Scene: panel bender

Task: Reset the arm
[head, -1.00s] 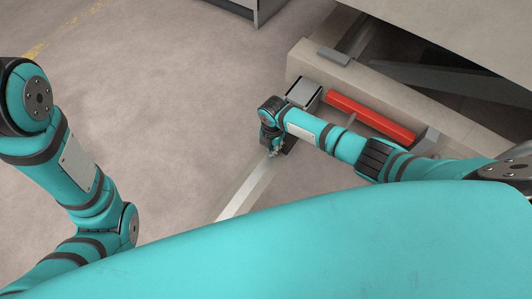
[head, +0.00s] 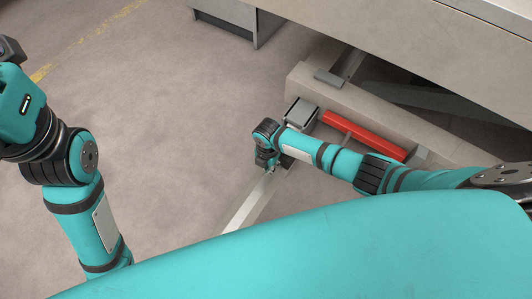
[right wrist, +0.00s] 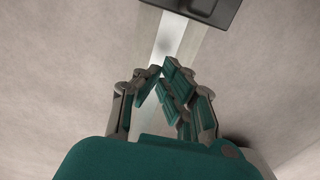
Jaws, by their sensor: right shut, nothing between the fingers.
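My right gripper (head: 268,168) hangs low over the floor at the end of the teal right arm, beside the machine's base. In the right wrist view its fingers (right wrist: 161,76) lean together at the tips with nothing between them. My left arm (head: 95,215) rises along the left edge of the head view. Its wrist shows at the upper left, but its fingers are not visible.
A red bar (head: 365,137) and a grey box (head: 301,112) lie along the beige machine base (head: 375,97). A pale metal strip (head: 246,208) runs along the floor below my right gripper. A grey cabinet (head: 230,18) stands at the back. The floor at left centre is clear.

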